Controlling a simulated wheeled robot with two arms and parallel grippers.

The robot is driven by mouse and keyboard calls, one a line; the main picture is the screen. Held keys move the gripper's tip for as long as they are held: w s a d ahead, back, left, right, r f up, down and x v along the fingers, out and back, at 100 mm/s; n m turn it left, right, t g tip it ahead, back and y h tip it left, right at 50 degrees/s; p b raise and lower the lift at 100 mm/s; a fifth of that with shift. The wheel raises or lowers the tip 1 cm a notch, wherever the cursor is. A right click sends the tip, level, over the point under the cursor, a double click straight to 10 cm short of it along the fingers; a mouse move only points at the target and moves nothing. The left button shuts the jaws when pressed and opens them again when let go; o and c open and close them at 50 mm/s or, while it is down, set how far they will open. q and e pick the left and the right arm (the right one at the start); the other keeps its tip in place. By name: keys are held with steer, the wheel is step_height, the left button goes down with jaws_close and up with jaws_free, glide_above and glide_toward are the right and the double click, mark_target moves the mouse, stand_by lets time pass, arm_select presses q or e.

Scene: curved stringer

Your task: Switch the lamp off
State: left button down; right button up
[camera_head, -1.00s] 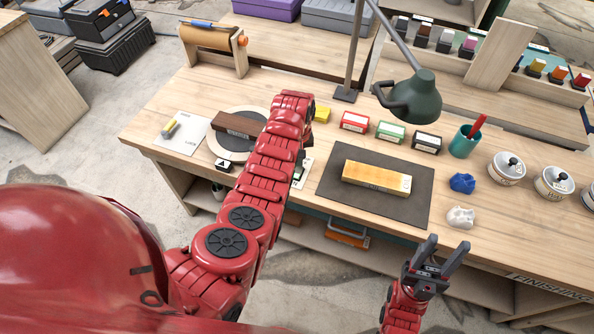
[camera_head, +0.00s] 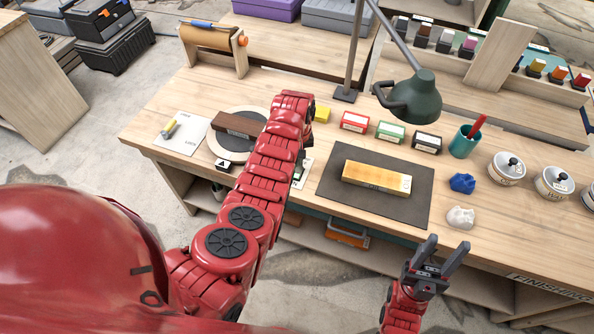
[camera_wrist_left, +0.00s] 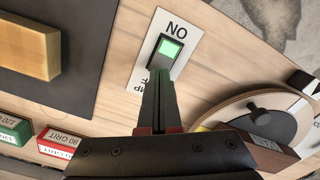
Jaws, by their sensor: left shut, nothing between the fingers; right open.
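The desk lamp (camera_head: 413,97) has a dark green shade on a grey arm and stands at the back of the bench. Its switch (camera_wrist_left: 172,50) is a bright green lit square on a white plate (camera_wrist_left: 154,41) marked ON, with a second word partly covered. My left gripper (camera_wrist_left: 160,76) is shut and empty, its tips just beside the lower edge of the green square; contact cannot be told. In the head view my left arm mostly hides this gripper and the plate. My right gripper (camera_head: 448,244) is open and empty at the bench's front edge.
A dark mat (camera_head: 335,192) bears a yellow-tan block (camera_head: 376,177). Red, green and black boxes stand behind it. A round disc with a dark brown block (camera_head: 238,125) is left of my left arm. Blue (camera_head: 462,183) and white lumps lie right of the mat.

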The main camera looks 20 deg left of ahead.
arm_select(q)
steer(key=shift+f+b, duration=0.7)
steer(key=shift+f, duration=0.25)
stand_by(0.7)
steer(key=shift+r+p, duration=0.9)
steer(key=shift+r, duration=0.4)
steer(key=shift+r+p, duration=1.1)
steer(key=shift+r, duration=1.15)
